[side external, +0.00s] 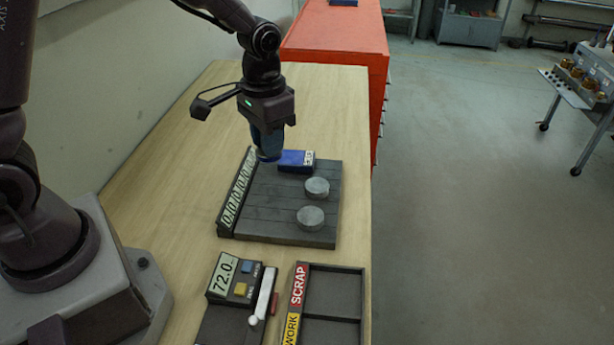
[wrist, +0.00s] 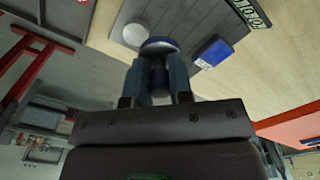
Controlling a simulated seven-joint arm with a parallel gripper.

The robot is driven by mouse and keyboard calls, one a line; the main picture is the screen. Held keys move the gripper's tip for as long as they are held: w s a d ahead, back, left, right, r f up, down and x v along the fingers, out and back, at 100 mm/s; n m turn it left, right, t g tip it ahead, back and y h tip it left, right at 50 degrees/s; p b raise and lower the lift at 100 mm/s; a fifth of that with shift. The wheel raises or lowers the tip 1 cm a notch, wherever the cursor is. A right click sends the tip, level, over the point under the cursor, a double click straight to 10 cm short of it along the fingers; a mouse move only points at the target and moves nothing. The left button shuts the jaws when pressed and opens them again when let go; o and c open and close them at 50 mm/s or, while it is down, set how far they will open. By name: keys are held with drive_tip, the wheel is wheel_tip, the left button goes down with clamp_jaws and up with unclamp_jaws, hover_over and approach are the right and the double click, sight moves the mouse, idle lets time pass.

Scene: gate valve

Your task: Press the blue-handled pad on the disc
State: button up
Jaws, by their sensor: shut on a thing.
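My gripper (side external: 267,140) is shut on the blue-handled pad (wrist: 160,45), gripping its dark stem between the two fingers in the wrist view (wrist: 158,78). In the side view the pad (side external: 269,157) points down over the back left part of a dark slatted board; whether it touches the board is unclear. Two grey round discs lie on the board: a back disc (side external: 317,187) and a front disc (side external: 311,217). Both are to the right of and nearer than the pad. One disc (wrist: 136,34) shows in the wrist view, left of the pad.
The slatted board (side external: 265,215) has a lettered strip (side external: 238,193) along its left edge. A blue box (side external: 297,160) stands at its back edge, close right of my gripper. In front are a control box reading 72.0 (side external: 224,275) and a SCRAP/WORK tray (side external: 334,306).

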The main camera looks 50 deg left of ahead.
drive_tip(key=w+f, duration=0.6)
drive_tip(key=w, duration=0.1)
approach(317, 185)
drive_tip(key=shift+f, duration=2.7)
drive_tip(key=shift+f, duration=0.7)
wheel_tip(317, 185, up, 7)
idle(0.5)
